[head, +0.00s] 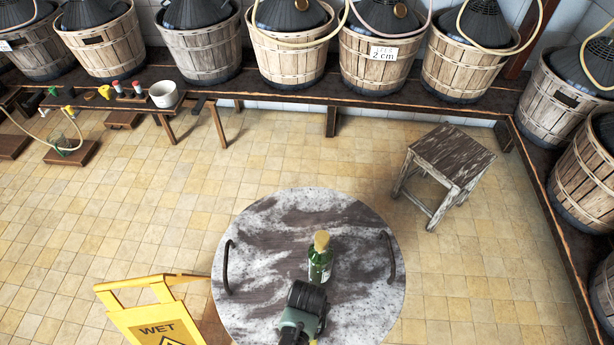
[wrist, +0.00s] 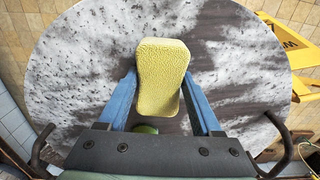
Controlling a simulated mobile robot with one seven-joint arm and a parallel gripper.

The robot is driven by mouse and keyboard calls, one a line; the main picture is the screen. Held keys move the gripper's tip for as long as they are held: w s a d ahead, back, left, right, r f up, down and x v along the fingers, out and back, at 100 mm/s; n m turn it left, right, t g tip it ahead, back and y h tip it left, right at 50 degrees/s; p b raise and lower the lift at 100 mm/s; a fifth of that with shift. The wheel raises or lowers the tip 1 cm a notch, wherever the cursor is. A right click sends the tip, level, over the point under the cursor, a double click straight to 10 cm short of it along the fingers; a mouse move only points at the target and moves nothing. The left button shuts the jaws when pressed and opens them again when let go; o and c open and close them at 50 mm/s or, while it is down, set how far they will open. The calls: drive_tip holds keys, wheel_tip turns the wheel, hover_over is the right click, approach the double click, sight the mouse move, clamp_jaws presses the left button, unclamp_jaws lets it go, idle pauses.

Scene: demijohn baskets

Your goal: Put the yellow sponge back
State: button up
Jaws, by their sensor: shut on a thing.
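The yellow sponge (wrist: 160,75) is a rounded block. In the wrist view it sits between the two blue fingers of my gripper (wrist: 160,88), which is shut on it. The round grey-and-white marbled table (wrist: 85,75) lies beneath; I cannot tell the gap between sponge and tabletop. In the head view my arm and dark gripper body (head: 307,297) are over the near half of the table (head: 265,235). They hide most of the sponge; only a yellow sliver (head: 313,342) shows at the bottom edge.
A green bottle (head: 320,266) with a tan top stands on the table just beyond my gripper. A yellow wet-floor sign (head: 150,312) stands left. A wooden stool (head: 447,160) is right. A low bench with a white pot (head: 163,94) and demijohn baskets (head: 293,60) line the back.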

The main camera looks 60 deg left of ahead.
drive_tip(key=shift+f, duration=0.15)
drive_tip(key=o, duration=1.3)
wheel_tip(320, 180, up, 12)
drive_tip(key=shift+r+p, duration=0.15)
drive_tip(key=shift+p, duration=0.3)
